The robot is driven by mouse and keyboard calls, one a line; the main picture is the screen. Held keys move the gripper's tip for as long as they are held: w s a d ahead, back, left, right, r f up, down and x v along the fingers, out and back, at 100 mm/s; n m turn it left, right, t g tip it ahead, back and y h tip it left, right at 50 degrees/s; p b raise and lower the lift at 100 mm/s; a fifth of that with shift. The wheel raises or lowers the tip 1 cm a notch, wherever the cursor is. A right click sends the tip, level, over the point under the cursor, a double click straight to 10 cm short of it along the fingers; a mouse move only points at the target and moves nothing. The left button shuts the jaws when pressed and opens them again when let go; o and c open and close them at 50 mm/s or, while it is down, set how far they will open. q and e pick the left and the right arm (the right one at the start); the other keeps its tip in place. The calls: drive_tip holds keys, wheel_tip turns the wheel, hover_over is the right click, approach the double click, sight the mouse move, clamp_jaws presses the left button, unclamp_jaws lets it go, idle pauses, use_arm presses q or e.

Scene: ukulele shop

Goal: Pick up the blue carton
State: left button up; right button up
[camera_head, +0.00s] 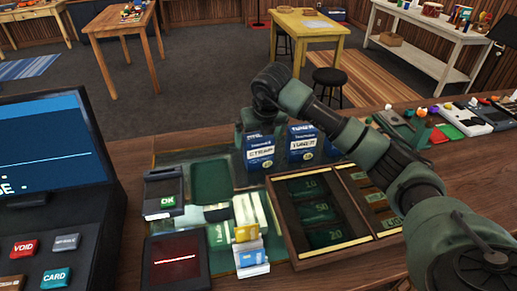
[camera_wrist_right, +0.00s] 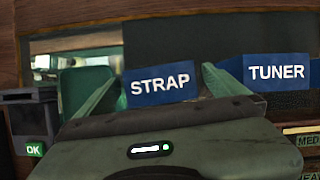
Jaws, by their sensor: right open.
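The left one, the strap carton (camera_head: 260,152), is directly below and in front of my right gripper (camera_head: 256,127). The tuner carton (camera_head: 302,146) stands just to its right. In the right wrist view the gripper (camera_wrist_right: 160,76) is open, with its green fingers on either side of the blue STRAP face (camera_wrist_right: 160,90); contact cannot be told. The TUNER face (camera_wrist_right: 277,73) is right of the fingers. My left gripper is not in view.
A wooden cash tray (camera_head: 290,228) lies in front of the cartons. A card reader with an OK key (camera_head: 165,195) and a register (camera_head: 50,190) stand to the left. Small items (camera_head: 470,118) line the counter at right.

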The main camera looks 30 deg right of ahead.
drive_tip(key=shift+p+x, duration=0.35)
drive_tip(key=shift+x, duration=0.8)
drive_tip(key=shift+w+d+f, duration=0.1)
drive_tip(key=shift+w+f, duration=0.1)
drive_tip(key=shift+f, duration=0.25)
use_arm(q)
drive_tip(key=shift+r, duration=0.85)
use_arm(e)
drive_tip(key=c, duration=1.5)
drive_tip(key=shift+r, duration=0.1)
